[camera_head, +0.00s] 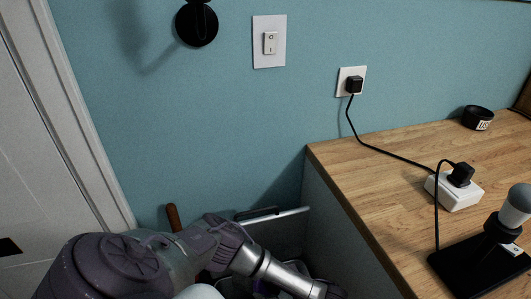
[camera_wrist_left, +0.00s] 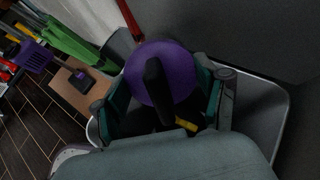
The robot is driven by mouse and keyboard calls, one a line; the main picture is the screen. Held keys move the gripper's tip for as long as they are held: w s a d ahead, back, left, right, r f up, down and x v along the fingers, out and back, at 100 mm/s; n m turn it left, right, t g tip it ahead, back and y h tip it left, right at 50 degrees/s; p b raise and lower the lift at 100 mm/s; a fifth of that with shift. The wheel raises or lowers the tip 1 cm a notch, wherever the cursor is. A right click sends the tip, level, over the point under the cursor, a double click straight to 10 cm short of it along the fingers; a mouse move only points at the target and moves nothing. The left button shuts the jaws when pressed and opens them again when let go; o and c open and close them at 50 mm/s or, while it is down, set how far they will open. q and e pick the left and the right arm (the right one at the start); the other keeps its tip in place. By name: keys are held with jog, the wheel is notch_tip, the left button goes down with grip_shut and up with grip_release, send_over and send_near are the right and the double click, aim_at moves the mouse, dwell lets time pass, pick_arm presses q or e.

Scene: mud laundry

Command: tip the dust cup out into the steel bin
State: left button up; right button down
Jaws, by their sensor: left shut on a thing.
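In the left wrist view my left gripper (camera_wrist_left: 165,95) is shut on the dust cup (camera_wrist_left: 178,65), a rounded purple body with a black bar across it. The steel bin (camera_wrist_left: 262,105) lies behind and around the cup, its pale rim curving to the right; the cup appears over or within its opening. Exact depth and whether anything is falling out cannot be told. In the head view my left arm reaches across the bottom, and the left gripper (camera_head: 262,288) is mostly hidden behind it. The bin (camera_head: 285,232) shows between wall and counter. My right gripper is not in view.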

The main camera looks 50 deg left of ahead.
aim_at(271, 293)
pick_arm(q)
jog(key=shift+d+y, duration=0.15)
jog(key=shift+y, duration=0.15)
jog(key=shift+f+y, duration=0.3)
jog(key=shift+f, duration=0.1)
jog(key=shift+d+f+y+p, duration=0.15)
jog(key=shift+f+y+p, duration=0.05)
jog(key=shift+y+p, duration=0.1)
jog(key=shift+d+f+g+y+b, duration=0.15)
jog(key=shift+f+g+y+b, duration=0.15)
jog(key=shift+f+y, duration=0.3)
jog(key=shift+w+d+f+y+b, duration=0.1)
jog(key=shift+f+y+b, duration=0.3)
jog(key=shift+f+y, duration=0.1)
jog(key=shift+y, duration=0.3)
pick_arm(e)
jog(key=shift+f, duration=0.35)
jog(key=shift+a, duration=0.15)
pick_arm(q)
jog(key=shift+f, duration=0.1)
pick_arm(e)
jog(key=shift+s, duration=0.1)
